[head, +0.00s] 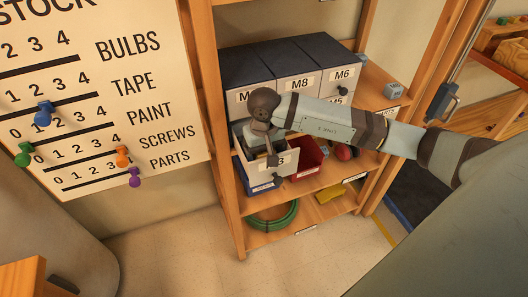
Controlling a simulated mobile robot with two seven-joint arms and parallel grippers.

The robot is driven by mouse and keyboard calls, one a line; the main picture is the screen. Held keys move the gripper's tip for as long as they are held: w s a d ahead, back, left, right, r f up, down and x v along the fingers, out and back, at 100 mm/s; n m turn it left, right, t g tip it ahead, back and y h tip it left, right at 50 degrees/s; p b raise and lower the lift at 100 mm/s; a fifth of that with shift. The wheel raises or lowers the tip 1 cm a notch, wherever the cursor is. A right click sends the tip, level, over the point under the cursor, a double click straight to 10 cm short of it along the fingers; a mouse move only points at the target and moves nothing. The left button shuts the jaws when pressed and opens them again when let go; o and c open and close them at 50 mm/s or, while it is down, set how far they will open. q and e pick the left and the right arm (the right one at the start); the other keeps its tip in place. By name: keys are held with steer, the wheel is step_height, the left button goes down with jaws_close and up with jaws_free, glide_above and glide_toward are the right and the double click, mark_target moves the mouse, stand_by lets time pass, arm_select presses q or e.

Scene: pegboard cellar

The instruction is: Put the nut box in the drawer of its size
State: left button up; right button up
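A dark drawer cabinet (255,68) stands on the shelf, with drawers labelled M8 (300,83), M6 (344,74) and M5; another label is partly covered. A pale drawer with a label ending in 3 (287,166) stands pulled out below, its inside partly hidden. My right gripper (271,158) points down at this open drawer; its fingertips are small and partly hidden, so I cannot tell whether they hold anything. A small grey box (393,90) sits on the shelf right of the cabinet; it may be the nut box, but its marking is unreadable. My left gripper is out of view.
A blue bin (258,184) and a red bin (309,157) stand on the shelf under the cabinet. A green hose coil (272,217) and a yellow item (330,195) lie lower. Wooden uprights (215,110) flank the shelves. A stock board (95,90) hangs left.

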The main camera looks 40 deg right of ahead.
steer(key=shift+r+p, duration=0.3)
steer(key=shift+p, duration=0.05)
step_height(320, 180, up, 11)
steer(key=shift+f+b, duration=0.2)
steer(key=shift+b, duration=0.3)
steer(key=shift+r, duration=0.55)
